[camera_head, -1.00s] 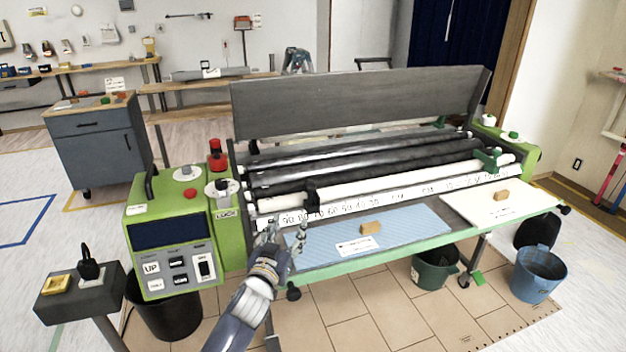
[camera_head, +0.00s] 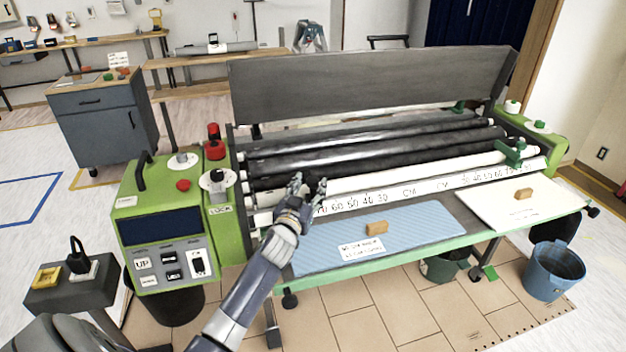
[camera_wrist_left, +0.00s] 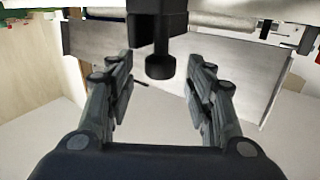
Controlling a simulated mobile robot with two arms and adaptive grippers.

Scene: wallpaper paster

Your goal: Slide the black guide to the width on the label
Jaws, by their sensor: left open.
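The black guide (camera_head: 321,190) sits on the white ruler bar (camera_head: 420,191) at the front of the pasting machine, towards its left end. In the head view it is mostly hidden by my left gripper (camera_head: 301,187), which is at the guide. In the left wrist view the guide (camera_wrist_left: 158,35), with a round knob below it, stands ahead of the open fingers (camera_wrist_left: 160,92), in line with the gap between them. No contact shows. The label (camera_head: 363,249) lies on the blue sheet; its print is too small to read. My right gripper is out of view.
The green control box (camera_head: 165,225) stands to the left of my left arm. A wooden block (camera_head: 376,228) rests on the blue sheet (camera_head: 420,222). A green guide (camera_head: 512,152) is at the right of the rollers. Buckets (camera_head: 555,272) stand below right.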

